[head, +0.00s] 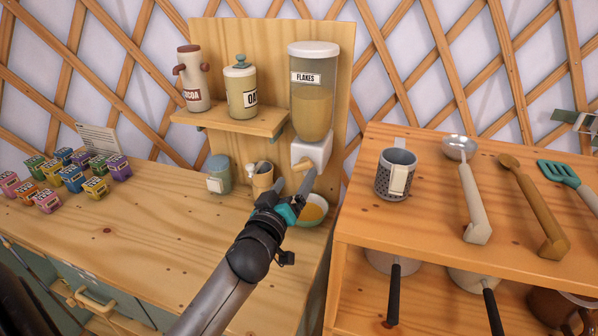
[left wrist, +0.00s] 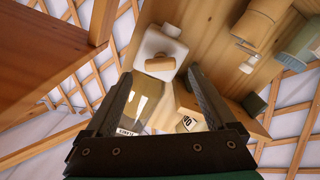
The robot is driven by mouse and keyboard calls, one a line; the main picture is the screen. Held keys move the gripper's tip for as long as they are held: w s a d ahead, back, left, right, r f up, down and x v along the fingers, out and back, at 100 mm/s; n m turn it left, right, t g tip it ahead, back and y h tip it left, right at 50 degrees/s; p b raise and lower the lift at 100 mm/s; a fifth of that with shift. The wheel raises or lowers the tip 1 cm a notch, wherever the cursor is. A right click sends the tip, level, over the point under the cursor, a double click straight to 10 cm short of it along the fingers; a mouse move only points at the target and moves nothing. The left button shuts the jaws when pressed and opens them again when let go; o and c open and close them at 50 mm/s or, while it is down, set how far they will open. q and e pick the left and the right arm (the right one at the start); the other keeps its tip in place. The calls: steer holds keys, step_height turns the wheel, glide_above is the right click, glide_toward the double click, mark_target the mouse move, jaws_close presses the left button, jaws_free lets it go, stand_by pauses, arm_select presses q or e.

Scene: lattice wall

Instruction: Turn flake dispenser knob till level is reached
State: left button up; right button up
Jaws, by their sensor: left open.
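The flake dispenser (head: 315,95) has a clear body, white lid and FLAKES label, and stands against the wooden back panel. Flakes fill its lower part. Its white base (head: 312,152) carries a wooden knob (head: 305,183). A pale bowl (head: 325,220) with orange-yellow contents sits below, partly hidden by my gripper. My left gripper (head: 292,207) is just below and in front of the knob. In the left wrist view, its fingers (left wrist: 161,78) are apart and empty; the knob (left wrist: 160,64) shows just beyond the fingertips. I cannot tell whether they touch it. My right gripper is not in view.
A shelf (head: 228,120) with two canisters is left of the dispenser. A jar (head: 219,174) and a wooden cup (head: 262,179) stand below it. Several small boxes (head: 73,180) are far left. A rack (head: 432,215) with a grater (head: 396,175) and utensils is at right.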

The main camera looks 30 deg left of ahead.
mark_target(301, 168)
arm_select(q)
steer(key=shift+x, duration=1.95)
steer(key=c, duration=1.4)
steer(key=m+p, duration=0.1)
steer(key=m, duration=0.1)
steer(key=shift+m, duration=0.4)
steer(key=shift+m+p, duration=0.65)
steer(key=shift+m, duration=0.75)
